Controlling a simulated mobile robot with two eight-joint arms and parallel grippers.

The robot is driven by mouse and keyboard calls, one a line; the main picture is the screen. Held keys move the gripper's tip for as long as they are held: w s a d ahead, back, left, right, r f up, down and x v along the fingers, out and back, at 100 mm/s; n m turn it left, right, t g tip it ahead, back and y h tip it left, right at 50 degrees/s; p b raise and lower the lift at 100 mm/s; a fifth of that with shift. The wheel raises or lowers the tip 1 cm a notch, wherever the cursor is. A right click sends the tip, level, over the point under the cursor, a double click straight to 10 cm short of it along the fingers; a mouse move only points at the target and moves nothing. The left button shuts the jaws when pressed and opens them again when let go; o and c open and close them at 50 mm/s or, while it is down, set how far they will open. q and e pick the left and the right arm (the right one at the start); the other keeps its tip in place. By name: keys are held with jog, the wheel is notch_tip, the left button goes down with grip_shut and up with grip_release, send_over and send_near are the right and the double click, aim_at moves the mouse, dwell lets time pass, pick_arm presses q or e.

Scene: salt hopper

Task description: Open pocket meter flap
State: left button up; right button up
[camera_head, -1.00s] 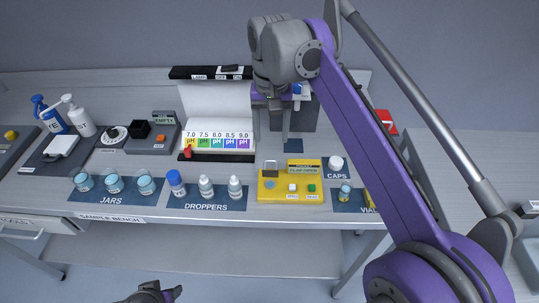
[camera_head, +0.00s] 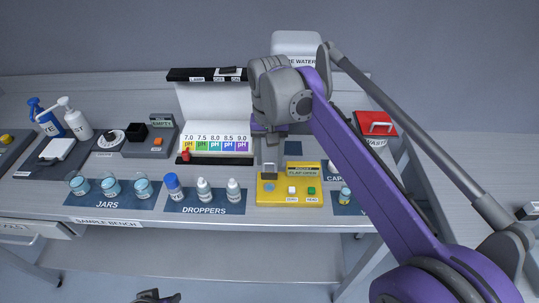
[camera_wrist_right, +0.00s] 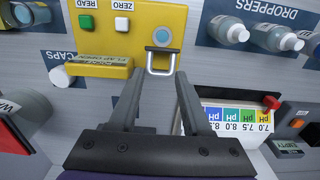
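The yellow pocket meter (camera_head: 290,196) lies at the front of the bench, with a blue round window, a white and a green button, and a raised strip whose label seems to read "flap open". A small grey loop-shaped piece (camera_head: 269,170) stands at its back left edge; the loop also shows in the right wrist view (camera_wrist_right: 160,72). My right gripper (camera_wrist_right: 158,82) is open, its fingertips close to the loop, one on each side; contact is unclear. In the head view the right gripper (camera_head: 268,143) is just behind the meter. My left gripper (camera_head: 155,298) is barely in view at the bottom.
The pH colour chart (camera_head: 215,145) stands left of my right gripper. Dropper bottles (camera_head: 203,190) and jars (camera_head: 110,186) line the front left. A red-topped waste bin (camera_head: 375,124) and a white water container (camera_head: 297,45) are behind. My right arm hides part of the caps area.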

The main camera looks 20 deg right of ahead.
grip_shut()
jog(key=shift+w+d+g+p, duration=0.15)
jog(key=shift+w+g+p, duration=0.3)
jog(key=shift+g+p, duration=0.3)
jog(key=shift+w+d+f+g+y+p, duration=0.1)
jog(key=shift+w+f+g+y+p, duration=0.15)
jog(key=shift+w+g+y+p, duration=0.15)
jog(key=shift+s, duration=0.1)
jog(key=o, duration=0.6)
grip_release()
jog(key=p+v, duration=0.2)
jog(key=v, duration=0.8)
jog(key=shift+w+r, duration=0.25)
jog(key=shift+r, duration=0.1)
jog(key=shift+s, duration=0.1)
